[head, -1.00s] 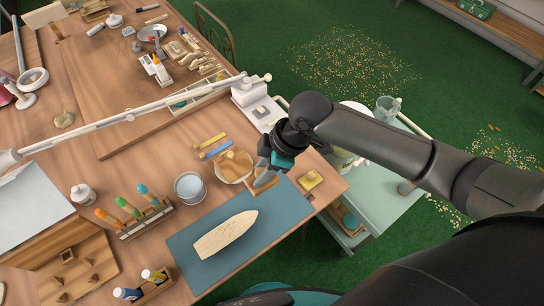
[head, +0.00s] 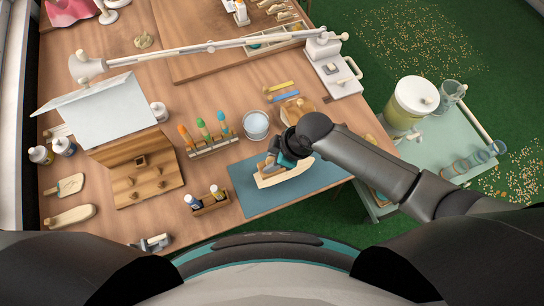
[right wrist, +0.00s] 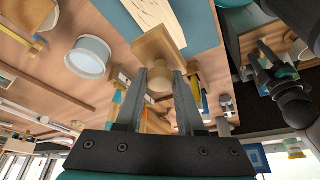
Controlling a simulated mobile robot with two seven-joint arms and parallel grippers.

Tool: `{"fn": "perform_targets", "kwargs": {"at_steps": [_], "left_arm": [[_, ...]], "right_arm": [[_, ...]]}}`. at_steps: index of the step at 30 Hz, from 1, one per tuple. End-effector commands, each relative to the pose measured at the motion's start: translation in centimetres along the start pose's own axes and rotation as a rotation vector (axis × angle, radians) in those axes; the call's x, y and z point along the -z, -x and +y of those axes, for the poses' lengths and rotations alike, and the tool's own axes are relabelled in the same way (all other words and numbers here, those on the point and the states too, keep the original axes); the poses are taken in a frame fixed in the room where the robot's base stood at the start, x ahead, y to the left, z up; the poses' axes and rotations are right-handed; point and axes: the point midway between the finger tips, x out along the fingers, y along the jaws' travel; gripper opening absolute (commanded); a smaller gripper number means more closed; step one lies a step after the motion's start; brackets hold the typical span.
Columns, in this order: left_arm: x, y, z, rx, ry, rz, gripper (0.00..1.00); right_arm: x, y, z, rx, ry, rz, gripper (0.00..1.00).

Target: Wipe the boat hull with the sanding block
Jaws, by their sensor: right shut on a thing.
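The pale wooden boat hull (head: 288,177) lies on a blue mat (head: 247,198), partly hidden under my right gripper (head: 271,161). In the right wrist view, my right gripper (right wrist: 160,82) is shut on the round knob of the sanding block (right wrist: 155,48), a flat tan wooden block. The block is at the hull's side in that view, where part of the planked hull (right wrist: 150,10) shows at the top edge. The block appears at or on the hull; I cannot tell whether they touch.
A cart with a drink dispenser (head: 408,105) stands at right.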

Motion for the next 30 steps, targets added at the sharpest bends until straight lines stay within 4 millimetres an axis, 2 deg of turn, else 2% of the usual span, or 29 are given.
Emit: {"fn": "perform_targets", "kwargs": {"at_steps": [15, 30], "left_arm": [[-0.2, -2.7, -0.6, 0.008, -0.002, 0.001, 0.5], [-0.1, -2.6, -0.8, 0.01, 0.0, 0.002, 0.5]], "right_arm": [[-1.4, -3.6, 0.0, 0.001, 0.0, 0.001, 0.0], [-1.4, -3.6, 0.0, 0.0, 0.0, 0.001, 0.0]]}}
